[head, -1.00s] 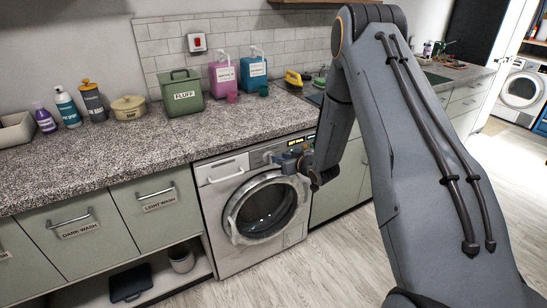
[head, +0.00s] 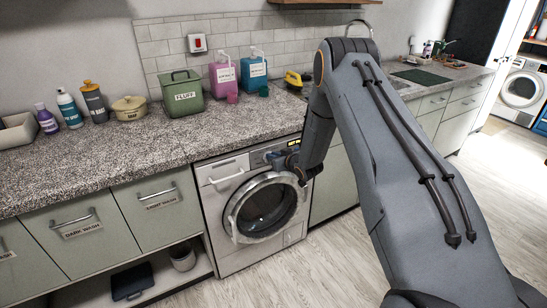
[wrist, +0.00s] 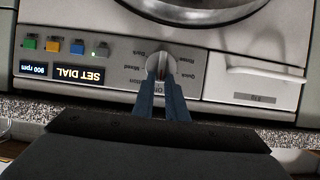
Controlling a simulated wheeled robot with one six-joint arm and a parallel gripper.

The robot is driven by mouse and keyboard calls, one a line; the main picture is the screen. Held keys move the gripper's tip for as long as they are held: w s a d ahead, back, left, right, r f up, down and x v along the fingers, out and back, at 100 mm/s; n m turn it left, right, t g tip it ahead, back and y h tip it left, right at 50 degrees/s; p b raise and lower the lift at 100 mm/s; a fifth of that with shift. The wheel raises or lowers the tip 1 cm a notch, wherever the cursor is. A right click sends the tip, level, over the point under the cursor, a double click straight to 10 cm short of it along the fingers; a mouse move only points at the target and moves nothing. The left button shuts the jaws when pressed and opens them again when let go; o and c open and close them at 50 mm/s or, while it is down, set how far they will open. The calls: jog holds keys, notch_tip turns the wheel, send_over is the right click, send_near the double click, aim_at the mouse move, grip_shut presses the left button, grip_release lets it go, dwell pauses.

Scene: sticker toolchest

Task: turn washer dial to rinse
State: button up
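The washer (head: 215,230) stands under the counter, its round door (head: 265,208) shut. In the wrist view the picture is upside down, and the washer's silver dial (wrist: 160,64) sits in its panel. Labels including Rinse, Quick and Mixed ring the dial. The lit display (wrist: 79,73) reads SET DIAL. My gripper (wrist: 161,86) is at the dial, its two blue fingers close together on either side of the dial's raised grip, apparently shut on it. In the head view my gripper (head: 280,160) is at the panel, and my arm hides the dial.
Coloured buttons (wrist: 53,46) lie beside the display, and a detergent drawer (wrist: 260,84) lies on the dial's other side. The speckled counter (head: 90,165) overhangs the washer and holds a green FLUFF box (head: 182,97) and several bottles. The floor in front (head: 330,260) is clear.

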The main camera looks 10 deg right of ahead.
grip_shut()
